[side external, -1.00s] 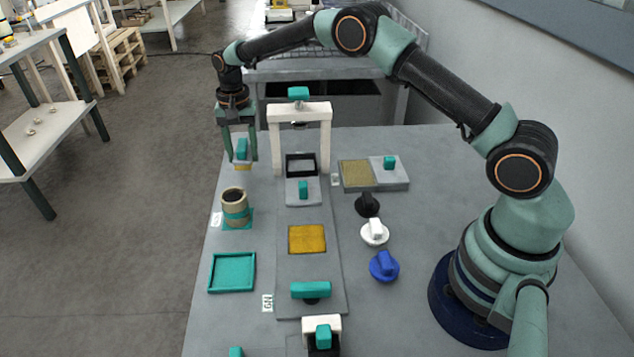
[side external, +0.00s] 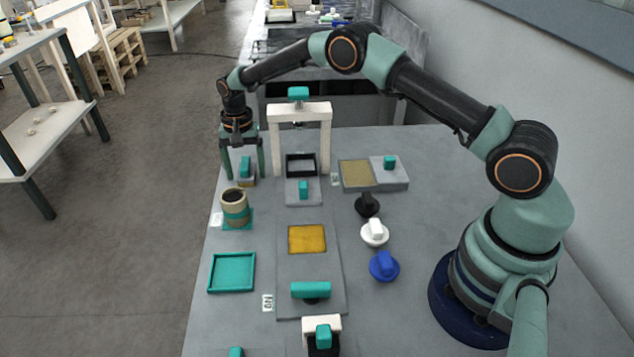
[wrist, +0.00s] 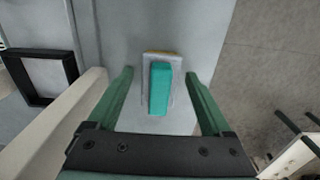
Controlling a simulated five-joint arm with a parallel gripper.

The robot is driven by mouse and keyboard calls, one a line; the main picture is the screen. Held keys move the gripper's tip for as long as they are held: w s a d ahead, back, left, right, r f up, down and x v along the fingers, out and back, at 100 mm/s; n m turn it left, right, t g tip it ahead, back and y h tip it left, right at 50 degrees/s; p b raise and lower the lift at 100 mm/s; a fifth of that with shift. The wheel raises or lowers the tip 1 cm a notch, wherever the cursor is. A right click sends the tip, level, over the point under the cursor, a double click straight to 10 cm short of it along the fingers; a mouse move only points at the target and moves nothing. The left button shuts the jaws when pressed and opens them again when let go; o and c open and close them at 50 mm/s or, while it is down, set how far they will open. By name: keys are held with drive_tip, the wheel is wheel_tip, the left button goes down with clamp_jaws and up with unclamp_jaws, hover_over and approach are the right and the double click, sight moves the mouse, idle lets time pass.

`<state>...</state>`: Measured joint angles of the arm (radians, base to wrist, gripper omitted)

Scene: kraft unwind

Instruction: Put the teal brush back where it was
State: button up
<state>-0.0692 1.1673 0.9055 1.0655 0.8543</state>
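The teal brush (side external: 246,167) has a teal block handle on a grey base with a yellowish edge. It rests upright at the back left of the grey table, behind the brown cup. The wrist view shows its teal handle (wrist: 159,90) from above. My gripper (side external: 244,172) is open around the brush. In the wrist view my gripper's fingers (wrist: 160,100) stand on both sides of the brush, with a visible gap to each side of the handle. What lies directly under the brush is hidden.
A white arch (side external: 299,112) with a teal top knob stands just right of my gripper, its post close by. The brown cup (side external: 236,212) stands in front of the brush. A black frame (side external: 301,165), a teal tray (side external: 232,272) and several knobs are farther off. The table's left edge is near.

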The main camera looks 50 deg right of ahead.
drive_tip(key=shift+r, duration=0.1)
wheel_tip(320, 180, up, 12)
idle(0.7)
drive_tip(key=shift+r, duration=0.1)
wheel_tip(320, 180, up, 7)
drive_tip(key=n+t, duration=0.2)
hover_over(245, 164)
drive_tip(key=s, duration=0.2)
drive_tip(key=s+d+r+n+t, duration=0.1)
drive_tip(key=s+d+r+n, duration=0.1)
drive_tip(key=s+r, duration=0.5)
drive_tip(key=s+d+f+n+t, duration=0.1)
drive_tip(key=s+n, duration=0.1)
drive_tip(key=s, duration=0.7)
drive_tip(key=s+d+f+n+t, duration=0.1)
drive_tip(key=s+n, duration=0.2)
drive_tip(key=s, duration=0.6)
drive_tip(key=shift+s+t, duration=0.3)
